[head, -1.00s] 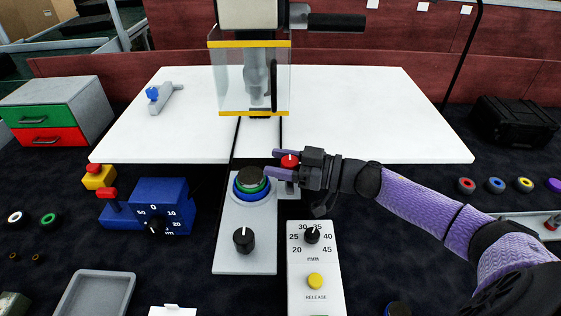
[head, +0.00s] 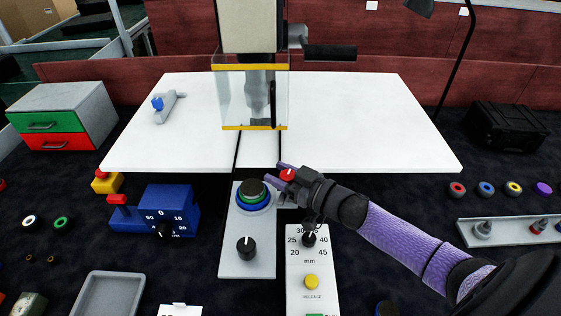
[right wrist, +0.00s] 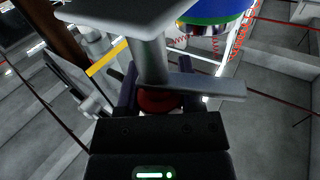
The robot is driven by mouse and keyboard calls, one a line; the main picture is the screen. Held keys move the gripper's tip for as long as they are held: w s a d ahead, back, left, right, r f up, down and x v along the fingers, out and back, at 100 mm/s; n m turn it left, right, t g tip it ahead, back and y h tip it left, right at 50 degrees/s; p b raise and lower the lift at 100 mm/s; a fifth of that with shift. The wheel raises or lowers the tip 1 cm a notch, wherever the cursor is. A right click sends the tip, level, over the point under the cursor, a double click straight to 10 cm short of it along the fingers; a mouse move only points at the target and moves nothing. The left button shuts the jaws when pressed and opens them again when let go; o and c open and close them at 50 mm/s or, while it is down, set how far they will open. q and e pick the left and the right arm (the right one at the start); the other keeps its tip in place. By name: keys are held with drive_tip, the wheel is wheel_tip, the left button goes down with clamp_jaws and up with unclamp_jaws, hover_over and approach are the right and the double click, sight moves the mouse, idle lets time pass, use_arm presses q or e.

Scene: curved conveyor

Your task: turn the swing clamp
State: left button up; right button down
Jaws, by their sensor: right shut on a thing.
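The red knob (head: 287,175), with a pale mark on top, sits beside the right edge of the grey dial plate; it seems to be the swing clamp's. My right gripper (head: 281,174) is shut on it, one finger on each side. In the right wrist view, the red knob (right wrist: 158,102) is between my fingers, under a grey bar (right wrist: 205,86) and a grey post (right wrist: 150,58). My fingers and the bar hide much of it. My left gripper is not in view.
A black-topped dial with green and blue rings (head: 253,194) is close left of my fingers. A release box (head: 312,262) stands just in front. Behind is a white table (head: 370,125) with a clear-guarded press (head: 250,100). A blue gauge block (head: 172,208) is left.

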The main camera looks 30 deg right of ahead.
drive_tip(key=m+h+p, duration=0.1)
drive_tip(key=m+t+h, duration=0.1)
drive_tip(key=shift+d+r+h+p, duration=0.1)
drive_tip(key=shift+r+h+p, duration=0.15)
drive_tip(key=shift+h+p, duration=0.15)
drive_tip(key=m+h, duration=0.1)
drive_tip(key=h+p, duration=0.1)
drive_tip(key=shift+w+d+f+m+t+h, duration=0.1)
drive_tip(key=shift+d+m+t+h, duration=0.05)
drive_tip(key=shift+m+t+h, duration=0.2)
drive_tip(key=shift+d+f+m+h, duration=0.1)
drive_tip(key=shift+m+h, duration=0.75)
drive_tip(key=shift+h, duration=0.4)
drive_tip(key=m+h, duration=0.1)
drive_tip(key=h, duration=0.1)
drive_tip(key=shift+d+m+h, duration=0.15)
drive_tip(key=shift+m+h, duration=0.15)
drive_tip(key=shift+h, duration=0.1)
drive_tip(key=shift+d+m+h, duration=0.1)
drive_tip(key=shift+m+h, duration=0.4)
drive_tip(key=shift+h, duration=0.3)
drive_tip(key=shift+g, duration=0.45)
drive_tip(key=shift+c, duration=1.1)
unclamp_jaws()
